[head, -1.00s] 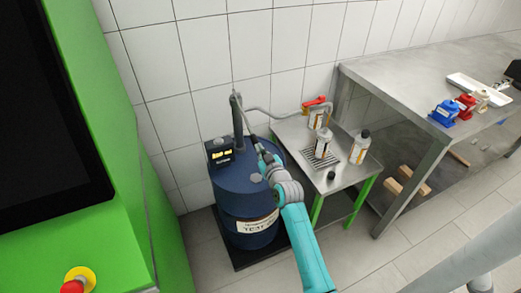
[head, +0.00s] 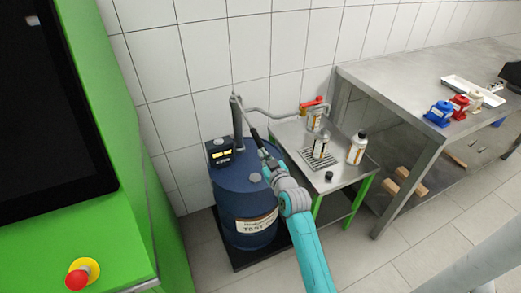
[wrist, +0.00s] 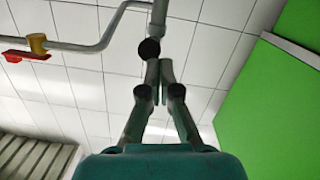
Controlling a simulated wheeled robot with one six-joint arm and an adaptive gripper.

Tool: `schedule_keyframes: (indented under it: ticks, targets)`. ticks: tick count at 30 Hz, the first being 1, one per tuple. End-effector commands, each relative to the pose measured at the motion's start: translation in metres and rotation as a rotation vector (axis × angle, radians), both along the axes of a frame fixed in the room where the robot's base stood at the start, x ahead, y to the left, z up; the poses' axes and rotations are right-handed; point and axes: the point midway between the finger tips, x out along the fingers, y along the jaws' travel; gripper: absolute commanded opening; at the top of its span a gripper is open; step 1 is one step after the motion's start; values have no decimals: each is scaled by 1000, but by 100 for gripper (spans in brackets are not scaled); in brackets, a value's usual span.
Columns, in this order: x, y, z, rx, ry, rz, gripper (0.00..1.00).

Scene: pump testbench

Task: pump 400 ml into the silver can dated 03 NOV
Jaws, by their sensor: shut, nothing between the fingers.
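The blue drum (head: 232,190) carries a grey pump post (head: 237,120) with a slanting lever (head: 252,135). My gripper (head: 263,154) is shut and empty at the lever's lower end. In the wrist view, my gripper (wrist: 160,72) has its fingertips together just below a black round lever end (wrist: 149,48); I cannot tell whether they touch. A display (head: 220,154) on the drum glows yellow, its digits unreadable. A silver can (head: 320,147) stands on the drip grate, another can (head: 356,149) to its right, a third (head: 314,121) behind. Their dates are too small to read.
A pipe (head: 270,114) runs from the post to a red valve (head: 312,103) above the small steel table (head: 345,182). A black cap (head: 329,176) lies there. The bench (head: 400,80) at right bears coloured bottles (head: 440,113). A green cabinet (head: 140,200) stands at left.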

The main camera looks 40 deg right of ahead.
Motion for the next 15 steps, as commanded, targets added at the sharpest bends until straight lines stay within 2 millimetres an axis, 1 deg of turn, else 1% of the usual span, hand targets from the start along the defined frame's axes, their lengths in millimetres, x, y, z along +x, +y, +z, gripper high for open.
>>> schedule_keyframes:
  ticks: [1, 6, 10, 15]
  targets:
    - [-10, 3, -3, 2, 2, 0, 0]
    - [-33, 11, -6, 0, 0, 0, 0]
    - [-45, 15, -8, 0, -1, -1, 0]
    - [-51, 17, -8, -1, -3, 0, 0]
